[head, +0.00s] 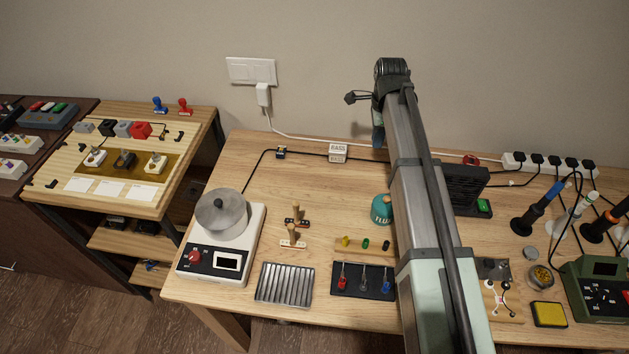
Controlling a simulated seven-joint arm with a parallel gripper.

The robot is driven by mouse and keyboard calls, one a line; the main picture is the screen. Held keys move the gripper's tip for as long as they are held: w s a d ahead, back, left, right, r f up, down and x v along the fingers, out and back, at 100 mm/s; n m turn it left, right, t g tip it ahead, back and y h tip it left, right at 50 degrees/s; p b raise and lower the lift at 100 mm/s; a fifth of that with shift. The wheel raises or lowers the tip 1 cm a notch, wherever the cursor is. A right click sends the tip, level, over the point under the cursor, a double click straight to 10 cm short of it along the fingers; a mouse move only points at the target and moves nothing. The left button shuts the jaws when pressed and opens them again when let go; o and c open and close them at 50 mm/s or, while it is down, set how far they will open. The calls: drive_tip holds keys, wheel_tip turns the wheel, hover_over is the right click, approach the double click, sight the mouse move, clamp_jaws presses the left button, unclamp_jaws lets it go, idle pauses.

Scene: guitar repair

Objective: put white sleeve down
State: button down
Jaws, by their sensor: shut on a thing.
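My gripper (378,132) hangs below the far end of my arm, in front of the wall near the table's back edge. Only a small dark and bluish part of it shows beside the arm. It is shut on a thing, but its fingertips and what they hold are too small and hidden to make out. I cannot clearly pick out the white sleeve in this view. My arm crosses the right half of the wooden table (340,225) and hides part of it.
A hot plate (215,262) with a metal pot stands at the left, beside a ribbed metal tray (284,284). A teal flux container (381,209) and black tool mat (363,281) lie left of my arm. Several cabled irons (538,208) stand right. The table's back left is mostly clear.

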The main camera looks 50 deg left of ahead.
drive_tip(key=s+a+n, duration=0.2)
drive_tip(key=s+a, duration=0.4)
drive_tip(key=s, duration=0.5)
drive_tip(key=n, duration=0.8)
hover_over(307, 185)
drive_tip(key=shift+f, duration=5)
drive_tip(key=shift+f, duration=0.15)
drive_tip(key=c, duration=1.1)
unclamp_jaws()
drive_tip(key=shift+c, duration=0.2)
wheel_tip(307, 185, up, 12)
drive_tip(key=shift+r, duration=0.2)
